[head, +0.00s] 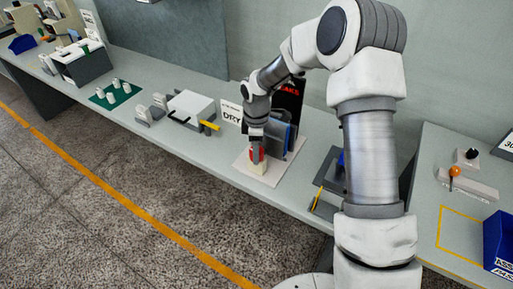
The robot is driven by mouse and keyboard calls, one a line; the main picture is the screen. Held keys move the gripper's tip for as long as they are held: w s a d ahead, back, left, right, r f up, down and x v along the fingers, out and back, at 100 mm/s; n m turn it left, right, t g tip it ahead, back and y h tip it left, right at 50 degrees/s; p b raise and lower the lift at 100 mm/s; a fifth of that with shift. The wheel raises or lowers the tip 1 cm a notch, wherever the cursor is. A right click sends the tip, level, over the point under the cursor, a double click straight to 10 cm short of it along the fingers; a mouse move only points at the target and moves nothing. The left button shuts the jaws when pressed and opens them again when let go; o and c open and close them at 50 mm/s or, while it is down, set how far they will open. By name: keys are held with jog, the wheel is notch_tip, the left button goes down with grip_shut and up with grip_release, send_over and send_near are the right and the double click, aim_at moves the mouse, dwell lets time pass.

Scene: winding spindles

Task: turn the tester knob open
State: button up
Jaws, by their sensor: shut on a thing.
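My gripper (257,157) points down at the front of the tester on the bench and is shut on a small red thing, which looks like the tester knob (255,154). The fingers hide most of the knob, so how far it is turned cannot be told. A cream block (258,168) is right under the fingertips. The tester's blue-grey body (280,136) stands just behind my gripper, on a pale base plate (272,178). A black panel with red lettering (289,92) rises behind it, partly covered by my arm.
A "DRY" sign (231,113) and a white box with a yellow handle (191,106) stand to the left. A green mat with small white pieces (115,97) is farther left. A dark tray (328,180) lies right of the tester. A blue bin (497,240) is at the far right.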

jog(key=n+p, duration=0.3)
jog(key=n, duration=0.4)
jog(key=shift+r, duration=0.15)
jog(key=n+p, duration=0.1)
jog(key=n, duration=0.3)
jog(key=shift+n+p, duration=0.85)
jog(key=shift+n, duration=0.75)
jog(key=o, duration=1.4)
notch_tip(320, 180, up, 17)
jog(key=shift+r, duration=0.1)
